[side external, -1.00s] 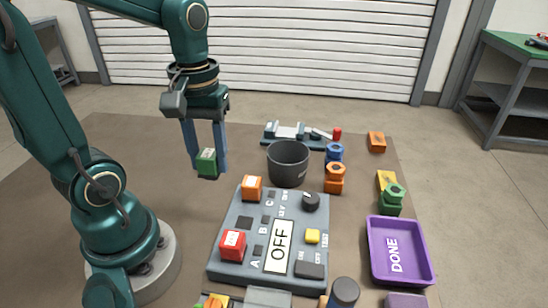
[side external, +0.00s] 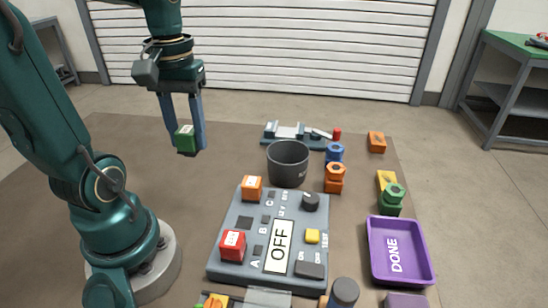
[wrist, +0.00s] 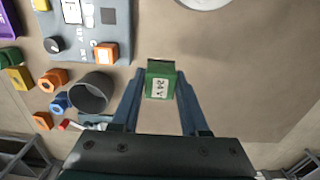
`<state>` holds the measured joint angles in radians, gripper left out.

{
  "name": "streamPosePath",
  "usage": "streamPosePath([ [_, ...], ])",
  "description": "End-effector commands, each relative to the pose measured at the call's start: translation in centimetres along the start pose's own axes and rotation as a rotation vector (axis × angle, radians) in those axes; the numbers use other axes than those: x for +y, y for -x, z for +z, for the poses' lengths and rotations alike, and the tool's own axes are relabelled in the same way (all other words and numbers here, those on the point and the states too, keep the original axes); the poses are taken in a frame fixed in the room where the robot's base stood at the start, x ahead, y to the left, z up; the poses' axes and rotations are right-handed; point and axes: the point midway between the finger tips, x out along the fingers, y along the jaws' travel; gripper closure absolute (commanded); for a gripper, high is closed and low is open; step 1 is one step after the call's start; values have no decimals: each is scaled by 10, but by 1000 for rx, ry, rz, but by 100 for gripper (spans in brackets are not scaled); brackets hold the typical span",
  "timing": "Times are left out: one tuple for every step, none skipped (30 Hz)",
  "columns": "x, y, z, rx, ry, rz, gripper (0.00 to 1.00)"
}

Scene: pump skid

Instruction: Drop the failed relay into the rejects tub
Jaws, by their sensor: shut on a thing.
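My gripper (side external: 186,139) is shut on a green relay (side external: 187,143) with a white label, held in the air above the mat. The relay also shows between the fingertips in the wrist view (wrist: 160,82). A dark grey round tub (side external: 288,165) stands on the mat, to the right of and lower than the relay in the side view; the little of its inside that shows looks empty. The grey test board (side external: 232,259) carries a red relay (side external: 232,244) by A and an orange relay (side external: 251,187) by C. The square by B is dark and bare. Its sign reads OFF.
A purple DONE tray (side external: 427,263) lies at the right. Blue, orange and green nuts, a yellow block and an orange block (side external: 376,142) stand right of the tub. A grey-blue fixture (side external: 290,133) lies behind it. The mat's left side is clear.

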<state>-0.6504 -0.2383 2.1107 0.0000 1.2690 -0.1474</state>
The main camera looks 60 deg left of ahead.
Motion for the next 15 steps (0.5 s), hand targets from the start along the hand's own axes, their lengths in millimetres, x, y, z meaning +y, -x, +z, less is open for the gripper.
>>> streamPosePath([
  [0, 1, 1, 2, 20, 0, 100],
  [0, 4, -1, 3, 30, 1, 100],
  [1, 7, -4, 3, 42, 1, 100],
  [1, 10, -7, 2, 54, 0, 100],
  [2, 13, -11, 2, 65, 0, 100],
  [4, 18, -17, 2, 80, 0, 100],
  [5, 21, -21, 2, 89, 0, 100],
  [7, 24, -26, 2, 98, 0, 100],
  [10, 29, -33, 1, 107, 0, 100],
  [13, 32, -39, 1, 114, 0, 100],
  [16, 35, -44, 0, 119, 0, 100],
  [20, 38, -50, -1, 125, 0, 100],
  [24, 40, -55, -1, 128, 0, 100],
  [27, 42, -60, -1, 132, 0, 100],
  [32, 44, -67, -2, 134, -1, 100],
])
